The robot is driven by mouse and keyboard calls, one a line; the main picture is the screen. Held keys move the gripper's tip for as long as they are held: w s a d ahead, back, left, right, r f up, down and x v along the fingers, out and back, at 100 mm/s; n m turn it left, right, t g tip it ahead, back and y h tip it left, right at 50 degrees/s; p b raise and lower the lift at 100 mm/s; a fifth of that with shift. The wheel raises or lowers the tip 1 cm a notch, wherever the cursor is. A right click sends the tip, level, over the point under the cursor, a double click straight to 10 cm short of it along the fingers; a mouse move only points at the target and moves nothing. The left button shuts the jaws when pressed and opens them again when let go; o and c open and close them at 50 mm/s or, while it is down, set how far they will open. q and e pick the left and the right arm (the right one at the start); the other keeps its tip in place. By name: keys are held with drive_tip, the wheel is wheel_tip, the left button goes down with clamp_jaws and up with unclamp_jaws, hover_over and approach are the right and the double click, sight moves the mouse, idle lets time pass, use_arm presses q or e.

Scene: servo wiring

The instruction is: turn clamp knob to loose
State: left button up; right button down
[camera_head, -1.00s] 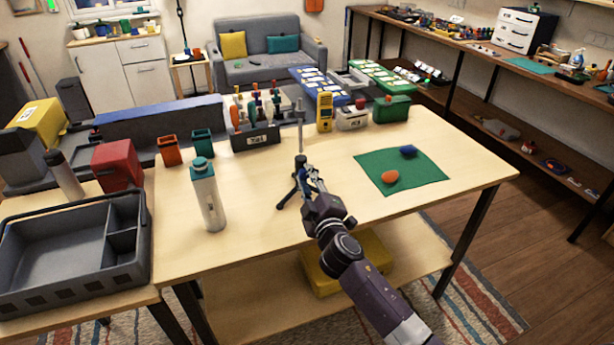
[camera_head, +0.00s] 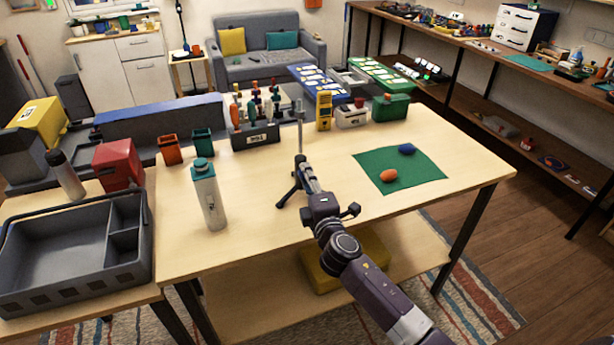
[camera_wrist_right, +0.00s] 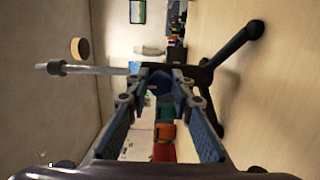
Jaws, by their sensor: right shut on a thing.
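A small dark tripod stand (camera_head: 288,196) with a thin upright rod (camera_head: 300,135) stands on the wooden table. In the right wrist view the picture lies sideways; the stand's black legs (camera_wrist_right: 236,48) point right and the pale rod (camera_wrist_right: 85,69) points left. My right gripper (camera_head: 306,172) reaches the stand from the front. In the wrist view, its two fingers close around a dark blue clamp knob (camera_wrist_right: 160,83) at the stand's middle. The gripper hides the knob in the head view, and its loose or tight setting cannot be read. My left gripper is not in view.
A white bottle (camera_head: 209,196) stands left of the stand. A green mat (camera_head: 420,170) with an orange and a blue piece lies to the right. A tool rack (camera_head: 256,138) and a yellow meter (camera_head: 324,112) stand behind. The front table area is fairly clear.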

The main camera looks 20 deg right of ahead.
idle(0.3)
drive_tip(key=c, duration=1.7)
unclamp_jaws()
drive_tip(key=s, duration=0.4)
drive_tip(key=s+a, duration=0.1)
drive_tip(key=s, duration=0.7)
drive_tip(key=shift+a, duration=0.15)
